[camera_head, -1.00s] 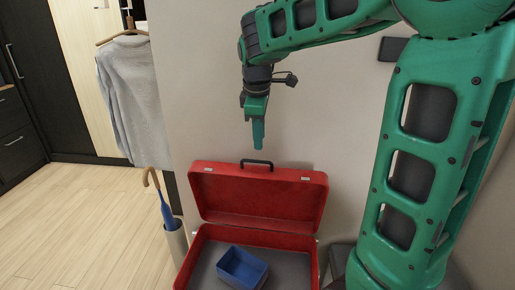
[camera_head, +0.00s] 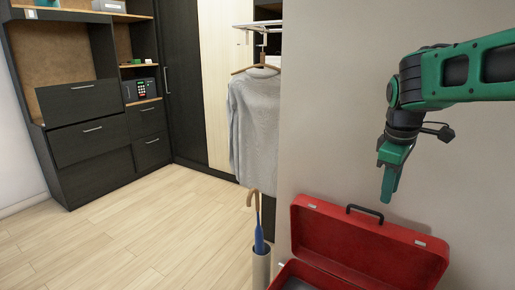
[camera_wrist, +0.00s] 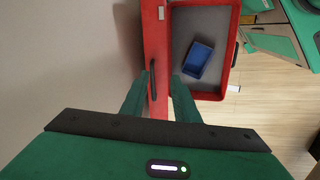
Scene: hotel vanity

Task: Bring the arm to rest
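My gripper (camera_head: 388,192) hangs pointing down above the open red suitcase (camera_head: 345,250), near its raised lid, in the head view. In the wrist view the two green fingers of my gripper (camera_wrist: 158,90) are apart, with nothing held between them. The dark handle (camera_wrist: 151,80) on the suitcase lid shows beyond the fingers, below the gripper. The suitcase (camera_wrist: 233,60) also shows in the wrist view, with a small blue box (camera_wrist: 197,59) lying on its grey floor. The head view cuts off the suitcase's lower part, so the box is hidden there.
A grey sweater (camera_head: 253,125) hangs on a rack at the wardrobe. An umbrella (camera_head: 258,230) stands in a pale holder (camera_head: 261,268) left of the suitcase. Dark drawers (camera_head: 90,140) and a safe (camera_head: 140,90) are at the far left. The wooden floor (camera_head: 130,235) is clear.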

